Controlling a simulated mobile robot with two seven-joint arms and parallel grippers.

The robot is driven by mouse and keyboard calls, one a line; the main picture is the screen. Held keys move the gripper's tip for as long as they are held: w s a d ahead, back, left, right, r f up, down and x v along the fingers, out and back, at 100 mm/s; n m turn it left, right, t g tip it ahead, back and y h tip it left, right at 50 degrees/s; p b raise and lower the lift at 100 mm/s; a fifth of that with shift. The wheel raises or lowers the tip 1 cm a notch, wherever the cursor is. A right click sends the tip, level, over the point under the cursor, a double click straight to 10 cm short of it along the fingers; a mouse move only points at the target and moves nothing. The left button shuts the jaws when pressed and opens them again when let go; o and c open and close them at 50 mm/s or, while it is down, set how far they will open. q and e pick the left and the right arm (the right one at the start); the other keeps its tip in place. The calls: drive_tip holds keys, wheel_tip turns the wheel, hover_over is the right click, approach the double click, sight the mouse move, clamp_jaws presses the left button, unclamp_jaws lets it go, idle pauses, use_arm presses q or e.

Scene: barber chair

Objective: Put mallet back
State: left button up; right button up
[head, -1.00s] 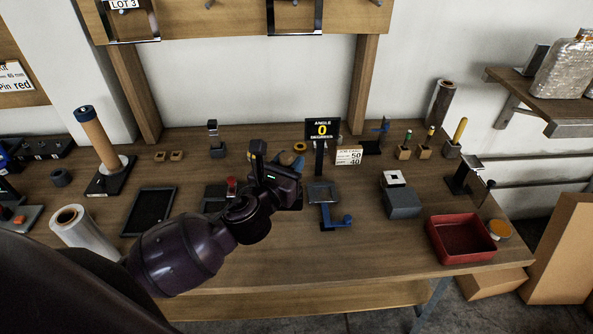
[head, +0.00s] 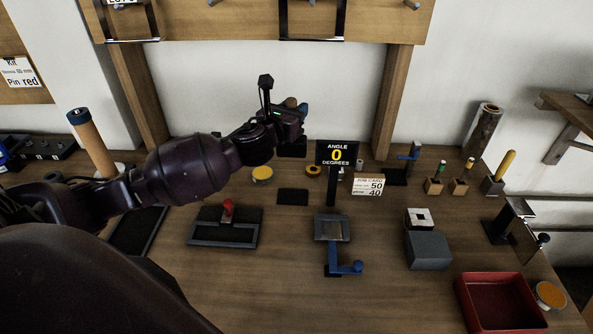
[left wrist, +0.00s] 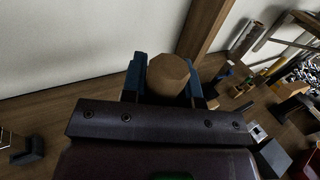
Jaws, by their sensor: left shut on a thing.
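My left gripper (head: 298,112) is raised above the back of the workbench, in front of the wall. It is shut on the mallet. A small brown part of the mallet (head: 291,102) shows at the gripper in the head view. In the left wrist view its faceted wooden end (left wrist: 168,75) sits between the two blue fingers. The rest of the mallet is hidden by my gripper. My right gripper is not in view.
The angle sign (head: 338,154) and the job card (head: 368,185) stand right of my gripper. A wooden post (head: 392,95) rises behind them. An overhead board (head: 245,22) with metal frames spans the top. A black tray with a red knob (head: 226,228) lies nearer.

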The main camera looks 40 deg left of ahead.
sight(296, 149)
use_arm(q)
wheel_tip(296, 149, down, 8)
drive_tip(key=shift+b, duration=0.9)
wheel_tip(296, 149, down, 3)
drive_tip(key=shift+r+b, duration=0.2)
drive_tip(key=shift+b, duration=0.2)
drive_tip(key=shift+w+f, duration=0.1)
drive_tip(key=shift+f, duration=0.5)
wheel_tip(296, 149, down, 4)
drive_tip(key=shift+b, duration=0.9)
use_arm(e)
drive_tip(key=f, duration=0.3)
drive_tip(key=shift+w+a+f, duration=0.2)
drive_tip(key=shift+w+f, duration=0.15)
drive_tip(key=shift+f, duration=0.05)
use_arm(q)
drive_tip(key=shift+f, duration=0.15)
drive_tip(key=o, duration=0.9)
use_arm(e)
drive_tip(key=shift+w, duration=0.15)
use_arm(q)
drive_tip(key=shift+o, duration=0.2)
